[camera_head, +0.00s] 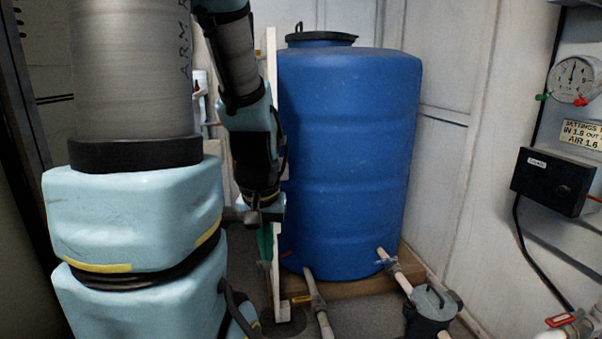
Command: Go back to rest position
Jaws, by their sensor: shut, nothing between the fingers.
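My arm takes up the left of the head view, with large light-blue joints close to the camera. Its far end hangs down in front of the left side of a big blue tank. My gripper (262,213) is at the lower end of this dark wrist, beside a white upright board (272,130). It is shut and looks empty; its fingers are small and partly hidden in the dark wrist parts.
The blue tank (350,160) with a black lid stands on a wooden base (408,262). Pipes (318,305) and a dark pump-like unit (432,305) lie in front. A gauge (574,78) and black box (550,182) are on the right wall.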

